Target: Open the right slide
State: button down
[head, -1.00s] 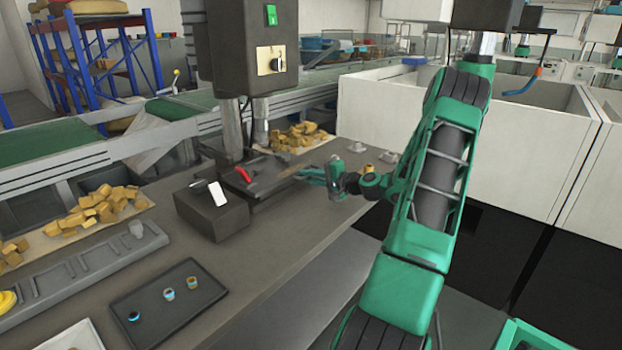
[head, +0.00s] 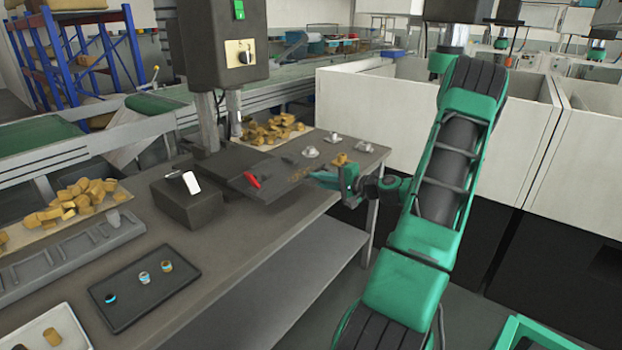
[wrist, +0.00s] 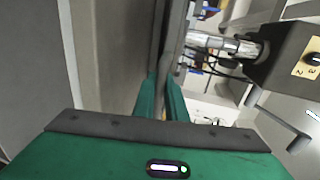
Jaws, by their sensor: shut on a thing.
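The dark flat slide (head: 268,190) projects to the right from under the machine's column on the bench. A red piece (head: 252,181) lies on it, and a small patch of brown bits (head: 298,174) shows near its right end. My gripper (head: 318,177) is at the slide's right end, low over the bench edge. In the wrist view my green fingers (wrist: 162,95) are closed around a narrow dark grey part (wrist: 172,55) at the slide's end. The exact grip point is partly hidden by the fingers.
The machine head (head: 215,40) hangs above the slide's left on metal columns. A black box (head: 186,203) stands left of the slide. White cup-like items (head: 310,152) stand behind my gripper. A dark tray (head: 140,292) lies in front. Open floor lies right of the bench.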

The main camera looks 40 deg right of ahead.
jog(key=shift+s+a+f, duration=0.1)
jog(key=shift+s, duration=0.1)
jog(key=c, duration=1.8)
grip_release()
jog(key=shift+w, duration=0.1)
jog(key=v, duration=1)
jog(key=shift+s, duration=0.3)
